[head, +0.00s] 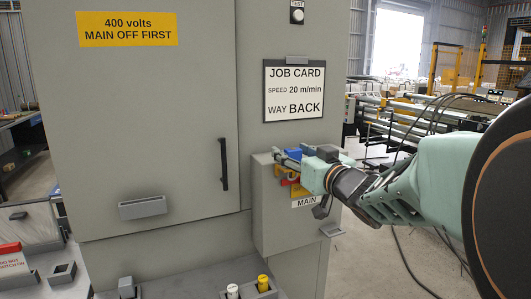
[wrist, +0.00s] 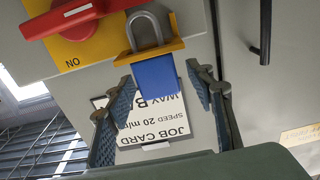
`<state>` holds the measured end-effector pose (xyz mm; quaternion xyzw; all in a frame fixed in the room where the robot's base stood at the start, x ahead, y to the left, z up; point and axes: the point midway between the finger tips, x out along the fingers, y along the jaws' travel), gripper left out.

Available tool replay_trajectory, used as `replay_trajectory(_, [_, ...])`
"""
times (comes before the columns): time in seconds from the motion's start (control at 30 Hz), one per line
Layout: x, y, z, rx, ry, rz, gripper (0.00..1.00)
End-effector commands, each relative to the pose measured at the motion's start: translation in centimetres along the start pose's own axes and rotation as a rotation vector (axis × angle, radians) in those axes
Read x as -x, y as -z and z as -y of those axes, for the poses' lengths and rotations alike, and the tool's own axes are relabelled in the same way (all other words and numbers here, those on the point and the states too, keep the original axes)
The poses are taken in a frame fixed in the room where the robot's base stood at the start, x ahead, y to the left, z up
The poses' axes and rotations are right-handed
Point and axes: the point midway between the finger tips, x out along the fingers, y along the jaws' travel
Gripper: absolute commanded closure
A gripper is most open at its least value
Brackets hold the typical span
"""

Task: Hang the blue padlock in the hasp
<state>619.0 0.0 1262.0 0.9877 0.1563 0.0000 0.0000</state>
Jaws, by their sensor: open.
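The blue padlock (wrist: 155,82) is at the yellow bracket (wrist: 165,50) beside the red switch handle (wrist: 70,17). Its grey shackle (wrist: 145,28) shows on the side of the bracket away from the blue body. I cannot tell whether the shackle passes through a hole there. My gripper (wrist: 163,80) is open, its two fingers on either side of the blue body with visible gaps. In the head view my gripper (head: 300,160) is at the small grey switch box (head: 262,215), partly hiding the blue padlock (head: 293,154) and yellow bracket.
A tall grey cabinet with a black door handle (head: 224,163) stands left of the box. A job card (head: 294,90) hangs above it. Below are a grey ledge and white and yellow rolls (head: 263,283). Open floor (head: 370,260) lies to the right, with cables.

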Motion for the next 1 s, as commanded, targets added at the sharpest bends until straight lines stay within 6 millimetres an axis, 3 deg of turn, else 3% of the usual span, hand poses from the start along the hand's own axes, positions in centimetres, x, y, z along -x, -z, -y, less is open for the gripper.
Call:
replay_trajectory(0.17, [0.6, 0.0, 0.0, 0.001, -0.001, 0.000, 0.51])
replay_trajectory(0.7, [7.5, 0.2, -0.1, 0.003, -0.002, -0.004, 0.51])
replay_trajectory(1.0, [8.2, 0.2, -0.1, 0.002, -0.003, -0.004, 0.51])
